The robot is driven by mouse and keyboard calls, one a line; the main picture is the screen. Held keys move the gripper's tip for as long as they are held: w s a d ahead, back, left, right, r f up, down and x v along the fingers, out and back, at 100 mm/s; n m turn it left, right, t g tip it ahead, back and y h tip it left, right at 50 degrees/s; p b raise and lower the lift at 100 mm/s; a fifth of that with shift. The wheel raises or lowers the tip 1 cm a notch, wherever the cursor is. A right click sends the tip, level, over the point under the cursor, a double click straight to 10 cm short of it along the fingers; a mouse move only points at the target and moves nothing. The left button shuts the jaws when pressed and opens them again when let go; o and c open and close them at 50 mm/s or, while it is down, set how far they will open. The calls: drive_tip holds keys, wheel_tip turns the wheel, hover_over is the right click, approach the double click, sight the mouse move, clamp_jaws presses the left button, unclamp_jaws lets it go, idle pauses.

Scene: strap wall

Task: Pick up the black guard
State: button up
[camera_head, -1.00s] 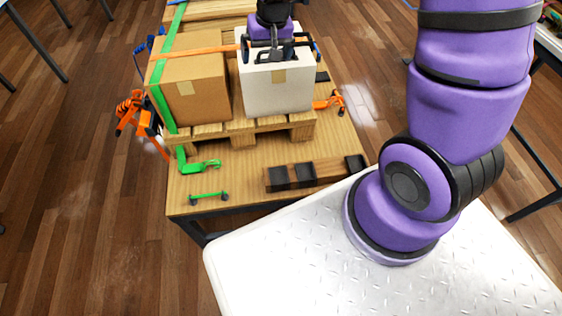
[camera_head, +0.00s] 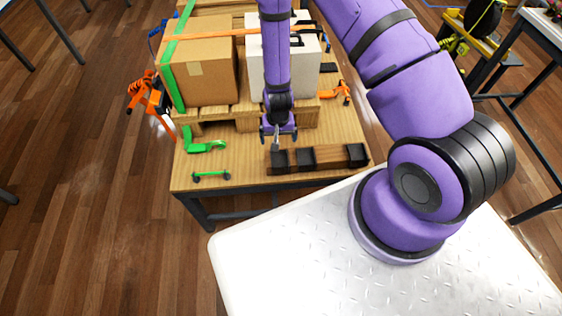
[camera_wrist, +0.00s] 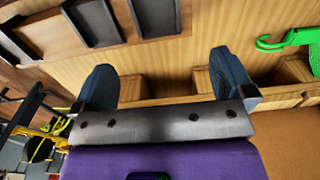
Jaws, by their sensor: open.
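Several black guards sit in a row on a wooden holder (camera_head: 331,157) at the table's front edge: a left guard (camera_head: 279,161), a middle guard (camera_head: 305,158) and a right guard (camera_head: 357,154). They also show at the top of the wrist view, as one guard (camera_wrist: 157,14), another guard (camera_wrist: 92,21) and a third guard (camera_wrist: 17,44). My gripper (camera_head: 279,133) is open and empty, just behind and above the left guard. In the wrist view, my gripper's (camera_wrist: 164,75) two blue-grey fingers stand apart with no guard between them.
A cardboard box (camera_head: 205,75) and a white box (camera_head: 310,75) stand on a pallet behind my gripper, with an orange strap across them. A green hook (camera_head: 205,147) and a green-black piece (camera_head: 211,176) lie left of the holder. Orange ratchets hang at the left (camera_head: 148,93).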

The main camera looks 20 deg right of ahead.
sight(280, 159)
drive_tip(key=shift+s+d+f, duration=0.1)
drive_tip(key=shift+s+f, duration=0.05)
drive_tip(key=shift+f, duration=2.7)
drive_tip(key=shift+s+d+f, duration=0.1)
drive_tip(key=shift+s+f, duration=0.05)
drive_tip(key=shift+f, duration=2.7)
drive_tip(key=shift+c, duration=0.2)
drive_tip(key=c, duration=0.9)
